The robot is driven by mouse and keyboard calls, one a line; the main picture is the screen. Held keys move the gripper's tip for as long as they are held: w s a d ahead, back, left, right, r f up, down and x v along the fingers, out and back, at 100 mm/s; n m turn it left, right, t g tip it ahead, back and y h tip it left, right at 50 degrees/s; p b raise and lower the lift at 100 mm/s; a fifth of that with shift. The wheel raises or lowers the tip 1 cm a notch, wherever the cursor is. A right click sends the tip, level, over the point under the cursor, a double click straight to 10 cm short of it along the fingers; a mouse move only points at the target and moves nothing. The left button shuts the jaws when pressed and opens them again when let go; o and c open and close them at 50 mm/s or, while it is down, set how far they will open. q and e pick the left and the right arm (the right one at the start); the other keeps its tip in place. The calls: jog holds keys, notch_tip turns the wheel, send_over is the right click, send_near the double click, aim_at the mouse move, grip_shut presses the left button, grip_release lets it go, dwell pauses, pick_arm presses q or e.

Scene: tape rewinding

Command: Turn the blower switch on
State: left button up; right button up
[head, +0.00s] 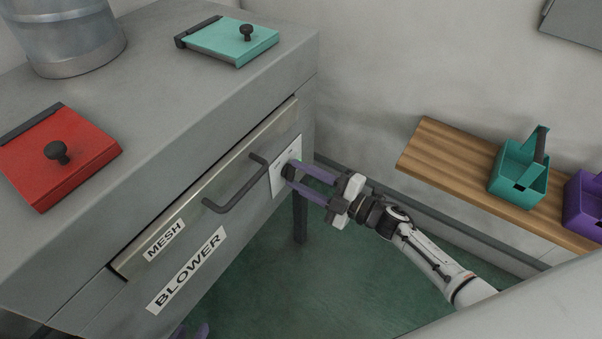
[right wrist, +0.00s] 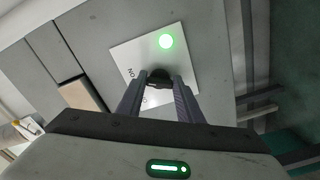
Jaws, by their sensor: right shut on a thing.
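The white switch plate (head: 279,178) is on the front of the grey machine, right of the drawer handle. Its black knob (head: 288,171) sits between the purple fingers of my right gripper (head: 297,174). In the right wrist view the fingers are shut on the knob (right wrist: 159,76), on the white plate (right wrist: 126,56). A round green light (right wrist: 166,41) on the plate is lit. The printed words are partly hidden by the fingers. The purple fingertips of my left gripper (head: 190,331) just show at the bottom edge; their opening is unclear.
A drawer labelled MESH (head: 164,240) with a dark handle (head: 236,187) lies above the BLOWER label (head: 186,270). Red (head: 80,168) and teal (head: 225,42) lidded hatches are on the machine top. A wooden bench (head: 455,160) holds teal (head: 519,175) and purple (head: 583,205) bins.

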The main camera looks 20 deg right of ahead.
jog(key=shift+m, duration=0.3)
jog(key=o, duration=1.1)
pick_arm(q)
jog(key=shift+s+a+r+p, duration=0.1)
jog(key=shift+s+r+p, duration=0.15)
jog(key=shift+p, duration=0.4)
pick_arm(e)
jog(key=v, duration=1)
jog(key=shift+s+d, duration=0.15)
jog(key=shift+d, duration=0.05)
pick_arm(q)
jog(key=shift+w+r, duration=0.15)
